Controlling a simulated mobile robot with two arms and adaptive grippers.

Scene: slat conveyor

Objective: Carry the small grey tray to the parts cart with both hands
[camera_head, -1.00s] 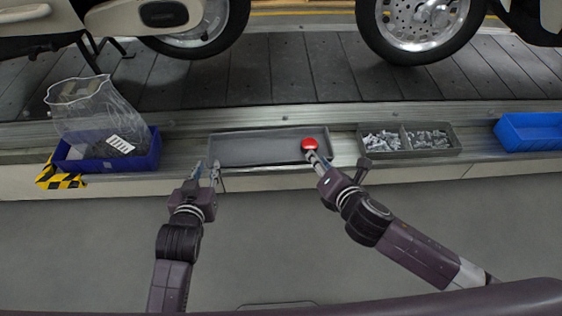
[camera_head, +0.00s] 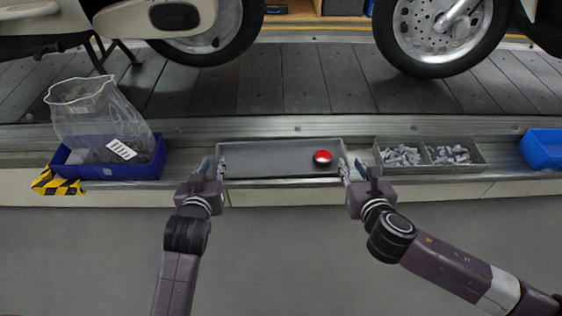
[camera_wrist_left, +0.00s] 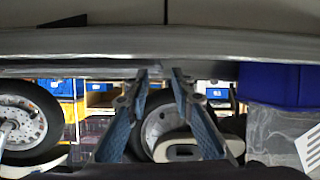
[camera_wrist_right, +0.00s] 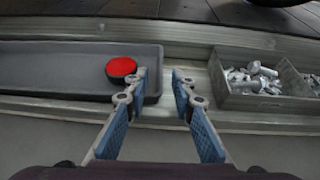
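The small grey tray (camera_head: 250,178) lies on the ledge in front of the slat conveyor. A round red object (camera_head: 322,157) sits inside it towards its right end; it also shows in the right wrist view (camera_wrist_right: 121,67). My left gripper (camera_head: 212,168) is open at the tray's left end. In the left wrist view (camera_wrist_left: 160,73) its fingers are apart; I cannot tell whether the tray wall is between them. My right gripper (camera_head: 351,169) is open at the tray's right end, its fingertips (camera_wrist_right: 159,73) apart, on either side of the end wall. I see no parts cart.
A blue bin (camera_head: 105,172) with a clear bag (camera_head: 95,112) stands left of the tray. A grey divided box (camera_head: 430,168) of metal parts is close on the right, a blue bin (camera_head: 543,150) beyond. Motorcycle wheels (camera_head: 440,35) stand behind. The floor in front is clear.

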